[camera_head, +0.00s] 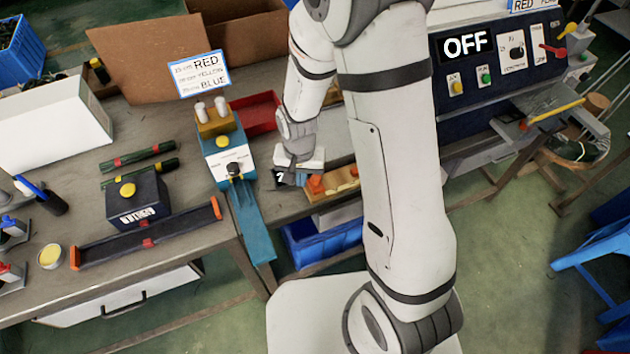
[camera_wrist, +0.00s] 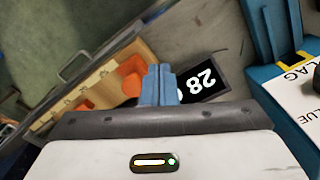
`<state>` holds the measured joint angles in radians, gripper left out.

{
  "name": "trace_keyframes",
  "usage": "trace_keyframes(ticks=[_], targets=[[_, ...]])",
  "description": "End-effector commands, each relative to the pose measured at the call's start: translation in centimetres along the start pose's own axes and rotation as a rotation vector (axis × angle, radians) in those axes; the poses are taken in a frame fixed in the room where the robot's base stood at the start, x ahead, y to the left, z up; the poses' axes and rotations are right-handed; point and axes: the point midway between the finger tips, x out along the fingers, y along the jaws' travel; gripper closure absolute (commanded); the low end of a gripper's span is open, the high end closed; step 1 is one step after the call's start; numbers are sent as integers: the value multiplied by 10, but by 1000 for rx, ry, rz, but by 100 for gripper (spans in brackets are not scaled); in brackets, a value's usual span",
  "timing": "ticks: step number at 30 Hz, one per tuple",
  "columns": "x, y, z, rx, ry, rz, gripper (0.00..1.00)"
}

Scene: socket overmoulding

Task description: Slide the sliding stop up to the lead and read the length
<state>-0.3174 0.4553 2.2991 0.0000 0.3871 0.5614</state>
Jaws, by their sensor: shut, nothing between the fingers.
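My gripper (camera_head: 300,181) is over the right part of the bench, beside a wooden gauge (camera_head: 330,193) with orange pieces on it. In the wrist view its blue fingers (camera_wrist: 160,84) are shut together and empty. They stand close to an orange block (camera_wrist: 131,84), probably the sliding stop, on the wooden gauge (camera_wrist: 97,97). I cannot tell whether they touch it. A black display (camera_wrist: 206,82) beside the fingers reads upside down, apparently 28, and is partly covered by the fingers. I cannot make out a lead on the gauge.
A blue machine (camera_head: 218,165) with a blue chute stands left of my gripper. A red tray (camera_head: 262,112) lies behind. A blue bin (camera_head: 318,243) is below the bench edge. Farther left is a dark trough (camera_head: 180,228) with orange ends. A control panel (camera_head: 498,55) reads OFF.

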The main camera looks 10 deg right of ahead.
Motion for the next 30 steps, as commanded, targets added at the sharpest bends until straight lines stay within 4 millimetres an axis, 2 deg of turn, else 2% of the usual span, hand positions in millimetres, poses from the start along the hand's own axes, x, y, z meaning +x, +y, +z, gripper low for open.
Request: trace_keyframes(ticks=[5, 22, 30], targets=[[2, 0, 0, 0, 0, 0, 100], [31, 0, 0, 1, 0, 0, 100], [32, 0, 0, 1, 0, 0, 100]])
